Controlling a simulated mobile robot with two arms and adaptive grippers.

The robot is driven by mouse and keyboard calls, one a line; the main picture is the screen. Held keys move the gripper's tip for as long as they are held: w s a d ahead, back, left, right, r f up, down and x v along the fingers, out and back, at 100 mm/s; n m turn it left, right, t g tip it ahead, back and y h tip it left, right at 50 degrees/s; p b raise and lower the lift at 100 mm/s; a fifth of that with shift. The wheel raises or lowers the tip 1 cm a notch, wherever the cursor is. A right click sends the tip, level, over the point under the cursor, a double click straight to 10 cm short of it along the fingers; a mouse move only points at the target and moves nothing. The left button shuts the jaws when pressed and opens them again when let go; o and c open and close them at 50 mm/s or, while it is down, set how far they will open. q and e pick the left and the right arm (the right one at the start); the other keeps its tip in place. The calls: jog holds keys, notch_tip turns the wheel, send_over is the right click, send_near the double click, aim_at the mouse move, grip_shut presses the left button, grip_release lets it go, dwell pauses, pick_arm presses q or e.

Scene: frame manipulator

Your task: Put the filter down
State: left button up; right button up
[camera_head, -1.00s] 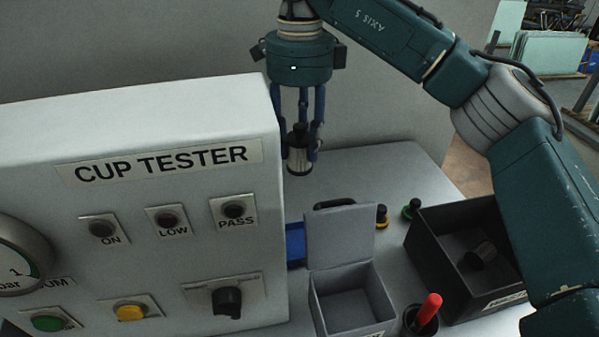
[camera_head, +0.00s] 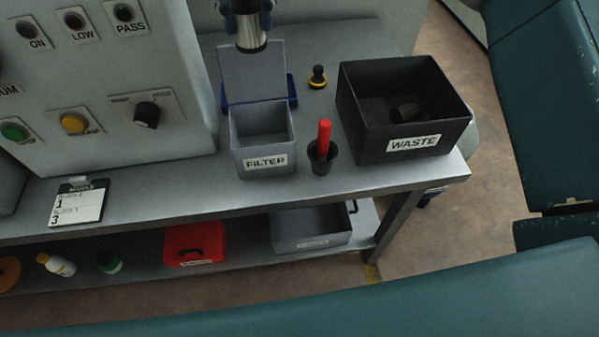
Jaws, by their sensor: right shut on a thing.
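My right gripper (camera_head: 247,14) is at the top edge of the view, with only its blue fingers showing. It is shut on the filter (camera_head: 251,42), a shiny metal cylinder with a dark lower rim, held upright. The filter overlaps the raised grey lid of the box labelled FILTER (camera_head: 262,160) in the picture. The box is open at the top and looks empty, though its floor is partly shaded. I cannot tell how high the filter is above the bench. My left gripper is not in view.
A black WASTE bin (camera_head: 445,125) holding a dark part stands to the right. A red-handled tool in a black cup (camera_head: 322,158) stands beside the FILTER box. A black and yellow knob (camera_head: 317,77) is behind. The tester panel (camera_head: 110,140) stands left.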

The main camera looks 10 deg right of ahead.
jog(key=shift+s+f, duration=0.15)
jog(key=shift+f, duration=0.3)
jog(key=f+p, duration=0.1)
jog(key=f, duration=1.5)
jog(key=f+p, duration=0.1)
jog(key=f, duration=0.7)
jog(key=shift+w+a+f+p, duration=0.1)
jog(key=shift+w+a+p, duration=0.15)
jog(key=shift+a+p, duration=0.05)
notch_tip(320, 180, down, 3)
jog(key=shift+f+p, duration=0.1)
jog(key=shift+p, duration=0.25)
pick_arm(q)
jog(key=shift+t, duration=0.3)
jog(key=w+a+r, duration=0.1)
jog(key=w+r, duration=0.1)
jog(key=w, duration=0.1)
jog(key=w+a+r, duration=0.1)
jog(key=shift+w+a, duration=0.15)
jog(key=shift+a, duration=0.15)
pick_arm(e)
jog(key=shift+f, duration=0.1)
